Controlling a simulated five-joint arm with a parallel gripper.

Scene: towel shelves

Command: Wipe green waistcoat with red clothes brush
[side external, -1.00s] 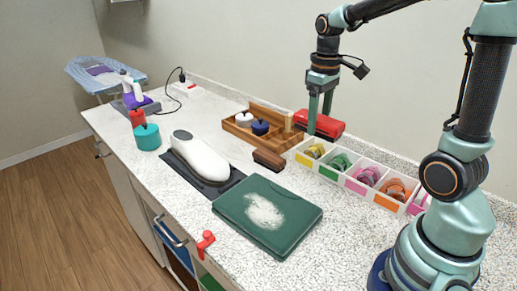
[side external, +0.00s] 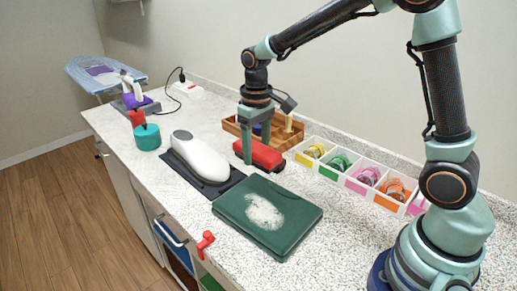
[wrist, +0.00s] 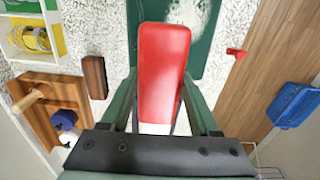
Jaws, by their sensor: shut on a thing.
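The green waistcoat (side external: 295,212) lies folded flat on the counter, with a patch of white specks (side external: 264,212) near its middle. It also shows at the top of the wrist view (wrist: 208,50). My gripper (side external: 257,148) is shut on the red clothes brush (side external: 264,156), one finger on each side. The brush (wrist: 162,70) points away from my wrist toward the waistcoat in the wrist view. In the side view it is behind the waistcoat and apart from it. I cannot tell how far above the counter it is.
A wooden tray (side external: 299,133) and a white divided box (side external: 328,172) line the back. A small brown brush (wrist: 95,77) lies beside the red one. A red clamp (side external: 205,243) is at the front edge.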

